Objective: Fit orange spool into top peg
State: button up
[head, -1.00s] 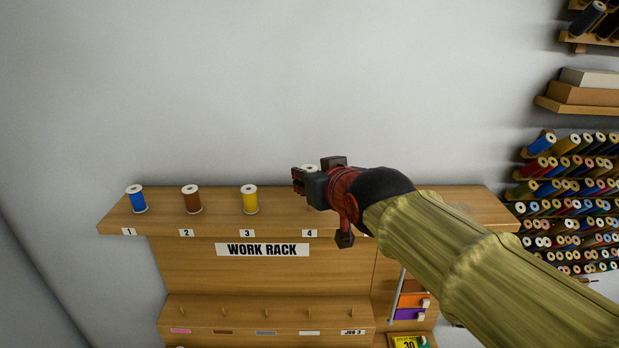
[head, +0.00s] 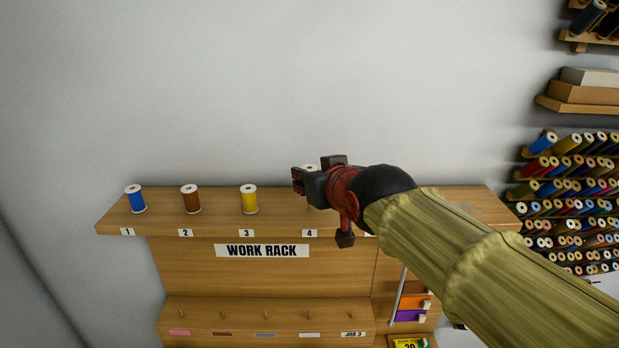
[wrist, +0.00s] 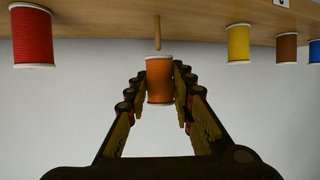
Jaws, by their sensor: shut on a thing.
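My gripper (wrist: 159,90) is shut on the orange spool (wrist: 159,80), which has pale end rims. The wrist view looks upside down, with the shelf along its top. A bare wooden peg (wrist: 157,35) stands on the shelf in line with the spool, its tip at the spool's shelf-side end; I cannot tell whether they touch. In the head view my gripper (head: 312,182) is over the top shelf (head: 460,205) near label 4 (head: 309,233).
Blue (head: 136,199), brown (head: 190,199) and yellow (head: 249,199) spools stand at labels 1, 2 and 3. A red spool (wrist: 32,38) stands on the peg's other side, hidden by my arm in the head view. A lower shelf (head: 240,328) has bare pegs. The wall above is clear.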

jog(key=shift+f+b, duration=2.25)
jog(key=shift+b, duration=0.05)
dwell(1.1)
jog(key=o, duration=1)
jog(key=shift+o, duration=1.2)
jog(key=o, duration=0.4)
jog(key=shift+c, duration=0.2)
jog(key=shift+o, duration=0.4)
jog(key=shift+r, duration=0.1)
jog(key=shift+s+d+r, duration=0.2)
jog(key=shift+s+r, duration=0.45)
jog(key=shift+s, duration=0.1)
jog(key=shift+s+d+r, duration=0.25)
jog(key=shift+s+r, duration=0.35)
jog(key=shift+s, duration=0.15)
jog(key=shift+s+d+r, duration=0.2)
jog(key=shift+s+r, duration=0.45)
jog(key=shift+s, duration=0.1)
